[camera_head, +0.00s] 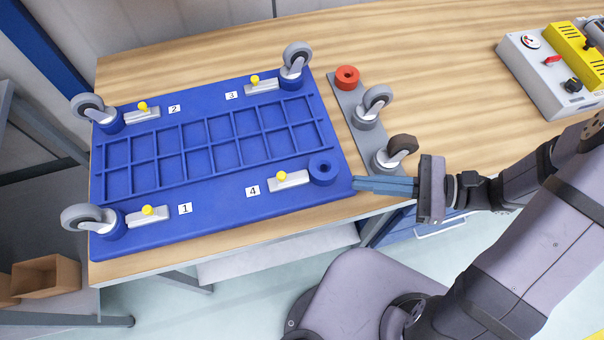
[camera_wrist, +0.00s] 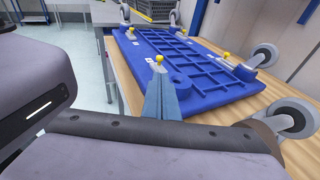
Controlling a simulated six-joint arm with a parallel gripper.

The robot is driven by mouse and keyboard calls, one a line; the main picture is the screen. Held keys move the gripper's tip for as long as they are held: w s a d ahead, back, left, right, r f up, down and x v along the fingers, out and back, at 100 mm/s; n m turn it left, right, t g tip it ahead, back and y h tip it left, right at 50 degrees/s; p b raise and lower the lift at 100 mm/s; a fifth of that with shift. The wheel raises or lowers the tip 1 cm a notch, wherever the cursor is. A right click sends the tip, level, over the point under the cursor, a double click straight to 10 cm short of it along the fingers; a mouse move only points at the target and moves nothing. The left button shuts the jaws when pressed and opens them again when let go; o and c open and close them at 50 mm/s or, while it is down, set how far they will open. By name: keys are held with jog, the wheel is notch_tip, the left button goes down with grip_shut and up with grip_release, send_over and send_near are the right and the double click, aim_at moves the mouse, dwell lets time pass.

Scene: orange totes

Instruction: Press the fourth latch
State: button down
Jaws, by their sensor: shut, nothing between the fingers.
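The blue panel (camera_head: 215,200) lies on the wooden table with a caster or socket at each corner. The fourth latch (camera_head: 288,180), a grey bar with a yellow knob (camera_head: 281,176), sits beside the label 4 (camera_head: 252,190) at the near right corner. An empty blue socket (camera_head: 323,168) is just right of it. My gripper (camera_head: 356,184) is shut and empty, its blue fingers pointing left at the panel's right edge, close to the socket. In the wrist view my gripper's fingers (camera_wrist: 160,75) reach toward the yellow knob (camera_wrist: 159,59), which shows just beyond their tips.
Latches 1 (camera_head: 148,214), 2 (camera_head: 142,111) and 3 (camera_head: 260,86) stand near the other corners by mounted casters. A grey plate (camera_head: 354,123) right of the panel holds two casters and a red ring (camera_head: 347,76). A control box (camera_head: 550,75) stands far right.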

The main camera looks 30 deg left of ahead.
jog(key=p, duration=0.3)
send_near(286, 176)
jog(key=x, duration=0.4)
jog(key=shift+s+a, duration=0.2)
jog(key=shift+a, duration=0.15)
jog(key=shift+p+x, duration=0.45)
jog(key=shift+x, duration=0.4)
